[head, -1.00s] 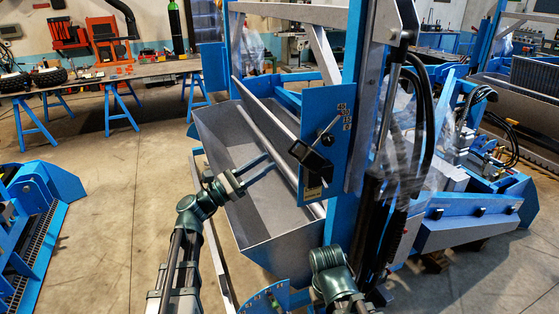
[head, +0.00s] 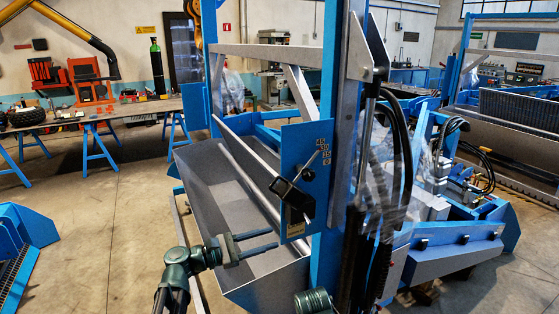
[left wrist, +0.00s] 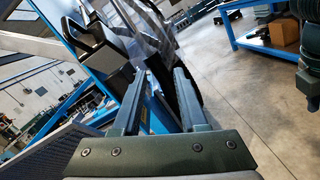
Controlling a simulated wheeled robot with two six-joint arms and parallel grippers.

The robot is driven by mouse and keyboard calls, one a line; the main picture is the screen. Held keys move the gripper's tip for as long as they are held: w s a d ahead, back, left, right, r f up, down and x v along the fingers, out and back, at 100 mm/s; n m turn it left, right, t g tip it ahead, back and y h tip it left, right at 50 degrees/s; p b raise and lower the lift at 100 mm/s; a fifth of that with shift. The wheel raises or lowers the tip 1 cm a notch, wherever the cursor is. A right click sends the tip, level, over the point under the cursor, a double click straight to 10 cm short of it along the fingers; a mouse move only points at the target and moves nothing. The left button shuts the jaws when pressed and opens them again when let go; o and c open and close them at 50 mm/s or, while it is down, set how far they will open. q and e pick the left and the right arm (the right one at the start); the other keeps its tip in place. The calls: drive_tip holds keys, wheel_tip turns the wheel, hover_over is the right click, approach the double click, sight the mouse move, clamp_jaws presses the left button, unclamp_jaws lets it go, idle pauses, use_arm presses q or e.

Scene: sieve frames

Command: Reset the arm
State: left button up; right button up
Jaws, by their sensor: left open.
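My left gripper (head: 254,243) comes in from the lower left in the head view. Its two dark fingers are apart, with nothing between them. They reach over the grey metal trough (head: 215,200) of the blue machine. In the left wrist view my left gripper (left wrist: 165,85) also shows open and empty, with blue machine parts behind the fingers. A dark green end of my right arm shows at the bottom of the head view; its gripper cannot be made out.
A blue plate with a scale and black handle (head: 305,165) stands right of my left gripper. A blue upright (head: 328,240) and black hoses are farther right. A workbench (head: 85,115) stands at the back left.

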use_arm(q)
drive_tip(key=s+d+f+m+g+y, duration=0.4)
drive_tip(key=s+d+f+m, duration=0.15)
drive_tip(key=f, duration=0.25)
drive_tip(key=s+d+f+m+g+y, duration=0.35)
drive_tip(key=s+f+m, duration=0.25)
drive_tip(key=f, duration=0.2)
drive_tip(key=s+a+f+m+y, duration=0.6)
drive_tip(key=s+f+m+y, duration=0.1)
drive_tip(key=m+y, duration=0.3)
drive_tip(key=shift+s+a+y, duration=0.25)
drive_tip(key=shift+a+y, duration=0.1)
drive_tip(key=shift+o, duration=0.3)
drive_tip(key=shift+g, duration=0.25)
